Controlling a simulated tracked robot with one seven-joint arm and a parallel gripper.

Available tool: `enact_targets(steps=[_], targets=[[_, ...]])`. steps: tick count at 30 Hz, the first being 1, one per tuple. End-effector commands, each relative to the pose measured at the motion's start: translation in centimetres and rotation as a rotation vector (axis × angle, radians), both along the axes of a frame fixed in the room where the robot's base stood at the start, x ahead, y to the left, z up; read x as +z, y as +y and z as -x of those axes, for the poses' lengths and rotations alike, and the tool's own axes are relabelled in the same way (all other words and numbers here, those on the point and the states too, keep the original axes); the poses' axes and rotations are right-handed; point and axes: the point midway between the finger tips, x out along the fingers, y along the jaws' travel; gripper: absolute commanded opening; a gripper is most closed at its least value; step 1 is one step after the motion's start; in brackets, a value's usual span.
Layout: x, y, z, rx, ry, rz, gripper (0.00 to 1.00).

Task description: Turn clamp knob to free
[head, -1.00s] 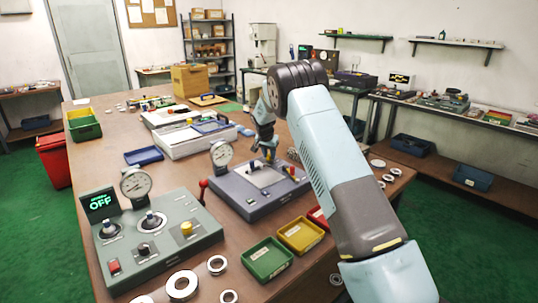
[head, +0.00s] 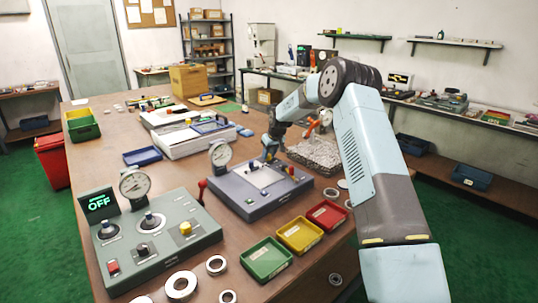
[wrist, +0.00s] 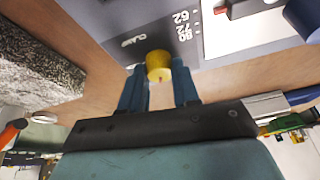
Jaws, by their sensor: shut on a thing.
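The clamp knob (wrist: 158,66) is a small yellow cylinder with a CLAMP label (wrist: 133,41) beside it on the grey-blue fixture, in the wrist view. My gripper (wrist: 159,82) has its two blue fingers on either side of the knob and is shut on it. The knob cannot be made out there. Its turn position cannot be told.
A control box (head: 165,250) with an OFF display stands front left. A grey granular slab (head: 316,152) lies behind. Metal rings lie near the front edge.

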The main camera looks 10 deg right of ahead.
Motion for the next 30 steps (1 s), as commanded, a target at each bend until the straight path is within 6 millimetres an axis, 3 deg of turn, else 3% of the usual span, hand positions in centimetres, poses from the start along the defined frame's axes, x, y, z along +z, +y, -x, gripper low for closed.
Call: enact_targets(steps=[12,30], targets=[[0.04,-0.02,-0.15,0.284,-0.002,-0.002,0.0],[-0.02,-0.14,-0.13,0.377,0.001,0.001,0.0]])
